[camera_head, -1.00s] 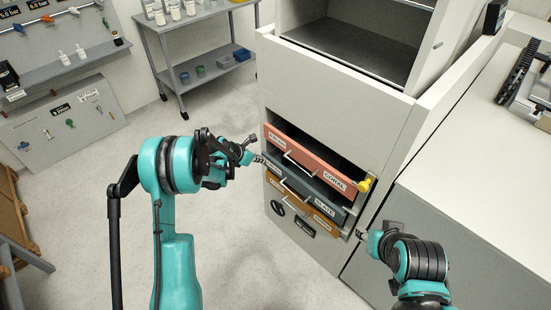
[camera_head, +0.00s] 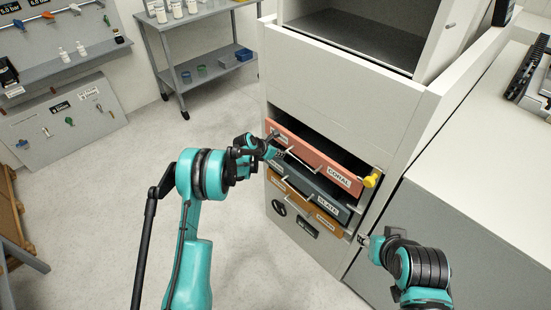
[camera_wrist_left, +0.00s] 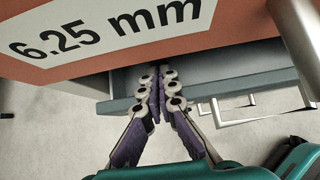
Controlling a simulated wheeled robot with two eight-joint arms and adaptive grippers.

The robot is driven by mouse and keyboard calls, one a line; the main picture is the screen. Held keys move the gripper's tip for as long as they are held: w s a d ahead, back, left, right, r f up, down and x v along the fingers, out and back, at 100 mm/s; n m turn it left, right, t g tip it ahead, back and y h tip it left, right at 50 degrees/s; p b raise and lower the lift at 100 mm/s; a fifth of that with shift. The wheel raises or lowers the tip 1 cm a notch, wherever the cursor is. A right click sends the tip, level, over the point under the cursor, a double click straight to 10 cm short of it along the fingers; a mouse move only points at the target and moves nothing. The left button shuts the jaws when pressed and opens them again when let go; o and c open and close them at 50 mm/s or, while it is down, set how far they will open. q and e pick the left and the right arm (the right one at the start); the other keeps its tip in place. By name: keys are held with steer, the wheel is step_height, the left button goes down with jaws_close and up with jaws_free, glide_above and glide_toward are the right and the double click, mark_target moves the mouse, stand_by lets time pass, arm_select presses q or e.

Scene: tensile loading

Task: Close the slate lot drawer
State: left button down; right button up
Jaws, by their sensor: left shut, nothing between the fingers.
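The slate lot drawer (camera_head: 312,188) is the middle of the stacked drawers in the white cabinet, below the coral drawer (camera_head: 318,160). Its front is dark blue-grey with a bar handle, and a dark gap shows above its top edge. My left gripper (camera_head: 282,153) is at the left part of the drawer fronts and hides some of the slate one. In the left wrist view its fingers (camera_wrist_left: 158,78) are shut and empty, overlapping the slate front (camera_wrist_left: 205,88) just under the coral front. I cannot tell whether they touch it. My right gripper (camera_head: 362,240) is small, beside the lower right drawer corner.
An orange drawer (camera_head: 296,201) with a handle is below the slate one. A yellow knob-like part (camera_head: 372,179) is at the coral front's right end. Open floor (camera_head: 100,200) lies to the left.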

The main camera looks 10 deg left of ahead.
stand_by(0.3)
arm_select(q)
steer(key=shift+w+d, duration=0.9)
steer(key=shift+w, duration=0.25)
steer(key=shift+r, duration=0.15)
arm_select(e)
steer(key=shift+s+a, duration=0.1)
